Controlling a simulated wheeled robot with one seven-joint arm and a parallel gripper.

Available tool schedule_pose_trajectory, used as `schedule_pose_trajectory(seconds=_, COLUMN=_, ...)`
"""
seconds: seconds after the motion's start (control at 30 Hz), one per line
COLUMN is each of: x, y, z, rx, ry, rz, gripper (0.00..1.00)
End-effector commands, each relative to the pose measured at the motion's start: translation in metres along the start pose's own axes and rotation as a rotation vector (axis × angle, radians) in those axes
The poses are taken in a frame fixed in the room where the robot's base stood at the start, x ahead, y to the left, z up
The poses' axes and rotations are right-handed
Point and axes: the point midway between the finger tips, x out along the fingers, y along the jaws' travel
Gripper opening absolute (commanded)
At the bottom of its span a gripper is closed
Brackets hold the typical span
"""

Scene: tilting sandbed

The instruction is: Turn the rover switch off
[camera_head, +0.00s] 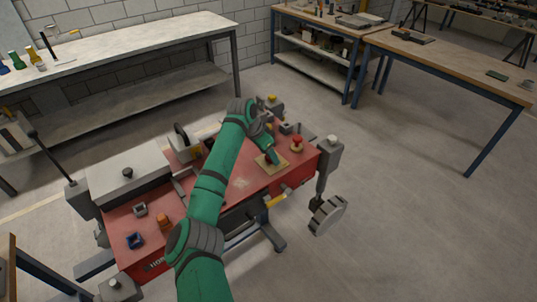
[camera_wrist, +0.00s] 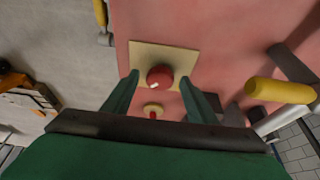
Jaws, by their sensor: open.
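A red round knob (camera_wrist: 160,76) with a small pale mark near its lower-left edge sits on a cream square plate (camera_wrist: 178,53) in the wrist view. The plate also shows on the red rover top (camera_head: 240,184) in the head view (camera_head: 283,165), where my arm hides the knob. I cannot tell from the knob alone whether it is on or off. My gripper (camera_wrist: 160,82) is open, one finger on each side of the knob with gaps between. In the head view my gripper (camera_head: 272,158) points down over the plate.
A red mushroom button (camera_head: 297,142) stands close to the plate's right. A grey post and wheel (camera_head: 328,214) stick out at the rover's right end. A yellow cylinder (camera_wrist: 280,91) lies near my right finger. Workbenches (camera_head: 130,38) stand behind, with open floor between.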

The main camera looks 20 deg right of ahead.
Motion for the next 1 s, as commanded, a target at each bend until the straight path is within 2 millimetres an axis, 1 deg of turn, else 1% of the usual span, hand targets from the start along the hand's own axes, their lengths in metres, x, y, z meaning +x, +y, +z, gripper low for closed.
schedule_pose_trajectory(seconds=0.27, x=0.0018, y=0.0000, z=0.0000, rx=0.000, ry=0.000, rz=0.000, gripper=0.53)
schedule_pose_trajectory(seconds=0.3, x=0.0018, y=0.0000, z=0.0000, rx=0.000, ry=0.000, rz=0.000, gripper=0.48)
schedule_pose_trajectory(seconds=0.37, x=0.0017, y=0.0000, z=0.0000, rx=0.000, ry=0.000, rz=0.000, gripper=0.33)
schedule_pose_trajectory(seconds=0.4, x=0.0017, y=0.0000, z=0.0001, rx=0.000, ry=0.000, rz=0.000, gripper=0.24)
schedule_pose_trajectory(seconds=0.47, x=0.0016, y=0.0000, z=0.0001, rx=0.000, ry=0.000, rz=0.000, gripper=0.11)
schedule_pose_trajectory(seconds=0.77, x=0.0017, y=0.0007, z=-0.0002, rx=-0.021, ry=0.001, rz=-0.008, gripper=0.12)
schedule_pose_trajectory(seconds=1.0, x=0.0025, y=0.0029, z=-0.0003, rx=-0.128, ry=0.002, rz=-0.051, gripper=0.12)
